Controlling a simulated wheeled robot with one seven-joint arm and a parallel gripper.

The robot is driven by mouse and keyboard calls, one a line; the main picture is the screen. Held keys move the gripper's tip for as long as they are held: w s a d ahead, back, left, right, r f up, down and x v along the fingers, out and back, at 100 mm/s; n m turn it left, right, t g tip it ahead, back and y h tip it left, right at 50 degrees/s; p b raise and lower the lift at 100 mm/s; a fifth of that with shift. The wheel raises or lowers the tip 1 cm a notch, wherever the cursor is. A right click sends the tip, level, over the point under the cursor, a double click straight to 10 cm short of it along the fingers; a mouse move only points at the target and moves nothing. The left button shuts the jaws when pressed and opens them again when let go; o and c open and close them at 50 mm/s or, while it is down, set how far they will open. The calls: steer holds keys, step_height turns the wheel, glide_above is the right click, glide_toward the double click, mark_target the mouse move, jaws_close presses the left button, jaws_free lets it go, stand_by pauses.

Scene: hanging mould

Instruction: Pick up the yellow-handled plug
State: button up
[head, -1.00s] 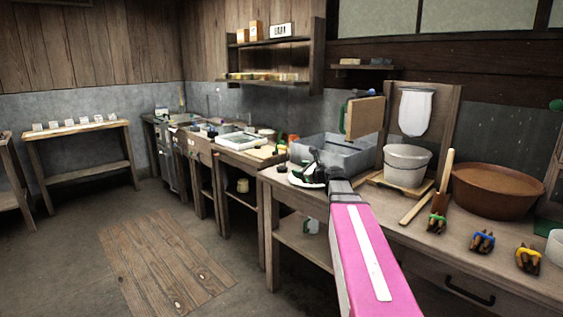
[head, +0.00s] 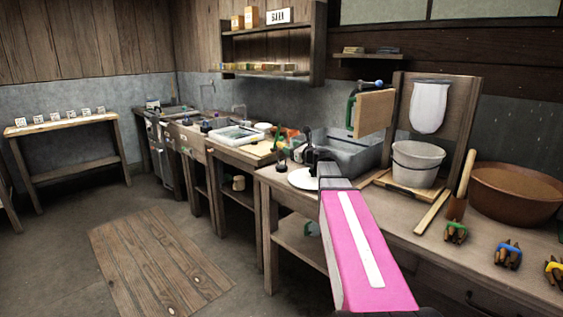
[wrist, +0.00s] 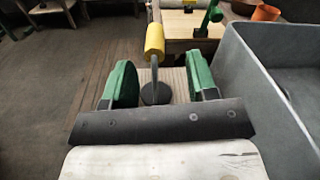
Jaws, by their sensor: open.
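The plug has a yellow cylindrical handle (wrist: 154,40), a thin grey stem and a round dark disc. In the wrist view it stands between and slightly beyond my gripper's two green fingers. My gripper (wrist: 160,68) is open, with a finger on each side of the stem and disc. I see no finger touching the plug. In the head view, my dark gripper end (head: 311,156) is above the near left end of the right-hand workbench. I cannot make out the plug there.
A grey basin (wrist: 270,75) stands close to the right of my gripper, also in the head view (head: 362,163). A white round plate (head: 303,180) lies on the bench corner. A bucket (head: 416,165) and brown bowl (head: 520,193) stand farther right.

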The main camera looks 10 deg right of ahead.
steer(key=x, duration=0.5)
steer(key=shift+w+a, duration=0.15)
steer(key=shift+a, duration=0.25)
jaws_close()
